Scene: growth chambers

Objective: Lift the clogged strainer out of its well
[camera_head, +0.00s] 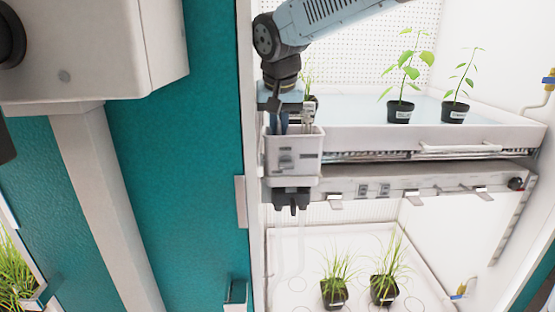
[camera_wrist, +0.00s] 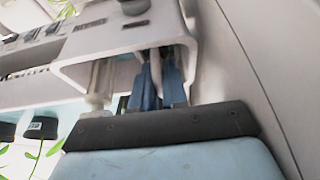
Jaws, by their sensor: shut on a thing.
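The well is a small white box (camera_head: 308,160) on the left front corner of the upper growing tray. Its wall also shows in the wrist view (camera_wrist: 110,42). My gripper (camera_head: 283,127) points straight down into the box's open top. A pale tube-like part (camera_wrist: 101,84) stands beside the fingers.
The upper tray (camera_head: 450,138) holds potted seedlings (camera_head: 401,111) to the right of the box. A rail with clips (camera_head: 400,188) runs below. A lower tray (camera_head: 300,290) holds potted grass (camera_head: 334,290). A teal panel (camera_head: 180,170) stands close on the left.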

